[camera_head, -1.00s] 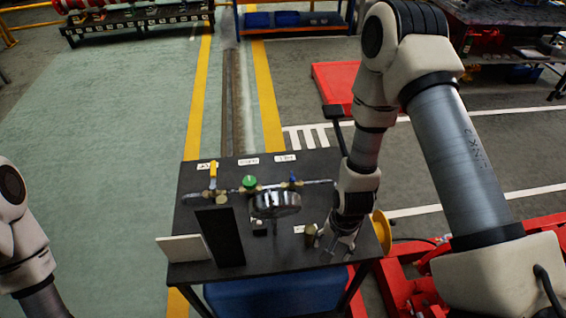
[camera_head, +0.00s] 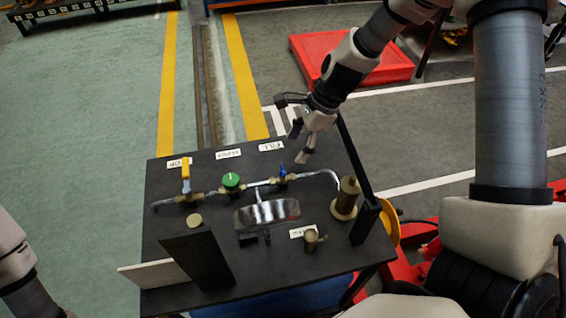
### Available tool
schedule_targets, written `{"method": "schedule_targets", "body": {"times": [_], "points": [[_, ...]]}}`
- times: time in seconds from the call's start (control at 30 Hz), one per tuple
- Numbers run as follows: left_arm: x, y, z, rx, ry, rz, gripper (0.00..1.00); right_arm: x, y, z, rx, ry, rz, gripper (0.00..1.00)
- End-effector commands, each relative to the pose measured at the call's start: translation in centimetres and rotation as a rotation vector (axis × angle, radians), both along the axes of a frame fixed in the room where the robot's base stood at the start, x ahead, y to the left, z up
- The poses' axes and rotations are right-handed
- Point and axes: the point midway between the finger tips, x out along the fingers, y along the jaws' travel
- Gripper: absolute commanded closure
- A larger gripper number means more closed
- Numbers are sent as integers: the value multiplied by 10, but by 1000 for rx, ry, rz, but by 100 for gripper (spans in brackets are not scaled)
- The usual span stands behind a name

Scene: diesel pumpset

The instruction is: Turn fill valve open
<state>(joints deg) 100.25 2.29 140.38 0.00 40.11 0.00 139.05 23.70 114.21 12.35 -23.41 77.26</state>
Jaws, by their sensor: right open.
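A pipe line with three valves runs across the black table (camera_head: 355,262). The small blue-handled valve (camera_head: 282,172) is at the right of the row, below a white label (camera_head: 271,146) that seems to read FILL. Its blue handle stands up from the brass body. My right gripper (camera_head: 298,144) is open and empty, above and behind the blue valve, just to its right in the picture and apart from it. Only a piece of my left arm shows at the left edge; its gripper is out of view.
A green knob (camera_head: 231,181) and a yellow lever (camera_head: 186,175) sit left along the pipe. A red platform (camera_head: 375,65) lies behind.

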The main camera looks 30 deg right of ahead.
Motion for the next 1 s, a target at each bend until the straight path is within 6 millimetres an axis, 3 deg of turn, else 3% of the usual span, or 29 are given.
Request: {"method": "schedule_targets", "body": {"times": [0.17,0.43,0.77,0.8,0.97,1.0], "points": [[0,0,-10,0,0,0,60,1,5,-19,-1,3,0,31],[0,0,-34,0,0,0,60,6,24,-67,-3,1,1,31],[0,0,-36,0,0,0,60,7,29,-74,-1,0,1,31],[0,0,-36,0,0,0,60,7,29,-74,-1,0,1,35],[0,0,-36,0,0,0,60,7,29,-74,-1,0,1,91],[0,0,-36,0,0,0,60,7,29,-74,-1,0,1,91]]}}
